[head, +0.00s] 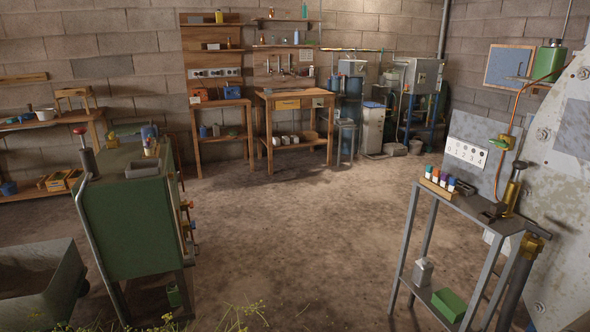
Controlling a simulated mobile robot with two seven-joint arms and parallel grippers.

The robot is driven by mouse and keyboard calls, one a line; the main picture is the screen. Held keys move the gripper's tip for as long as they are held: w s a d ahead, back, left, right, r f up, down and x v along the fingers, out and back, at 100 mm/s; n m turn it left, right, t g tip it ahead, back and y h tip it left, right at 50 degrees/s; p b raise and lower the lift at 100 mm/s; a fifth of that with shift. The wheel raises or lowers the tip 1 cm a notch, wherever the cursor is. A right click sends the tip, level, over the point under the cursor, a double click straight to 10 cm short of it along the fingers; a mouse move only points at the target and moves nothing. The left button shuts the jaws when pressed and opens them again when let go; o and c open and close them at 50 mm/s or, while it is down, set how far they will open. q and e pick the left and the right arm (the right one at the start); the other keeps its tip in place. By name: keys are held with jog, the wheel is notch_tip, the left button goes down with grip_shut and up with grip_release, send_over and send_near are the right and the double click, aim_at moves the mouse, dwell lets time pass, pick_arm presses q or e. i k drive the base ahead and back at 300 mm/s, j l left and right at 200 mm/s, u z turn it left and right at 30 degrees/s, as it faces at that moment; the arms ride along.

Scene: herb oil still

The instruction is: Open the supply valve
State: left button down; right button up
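Neither of my grippers shows in the head view. Several fittings look like valves, and I cannot tell which one is the supply valve. A red knob (79,130) sits on top of a dark upright cylinder at the left, beside a green cabinet (133,225). A brass fitting (512,188) with a dark top stands lower down, beside a large pale bolted plate (565,190). Whether any of them is open or shut cannot be told.
A grey trough (40,280) lies front left. Wooden benches line the back wall. The middle floor (300,225) is clear.

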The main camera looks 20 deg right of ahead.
aim_at(537, 231)
jog(key=i+z, duration=0.3)
jog(key=i, duration=0.9)
jog(key=i+j+z, duration=0.1)
jog(key=i+z, duration=0.2)
jog(key=i, duration=0.2)
jog(key=i+j+z, duration=0.3)
jog(key=i, duration=0.25)
jog(key=i+l+z, duration=0.15)
jog(key=i+z, duration=0.15)
jog(key=i, duration=0.25)
jog(key=i+z, duration=0.25)
jog(key=i, duration=0.25)
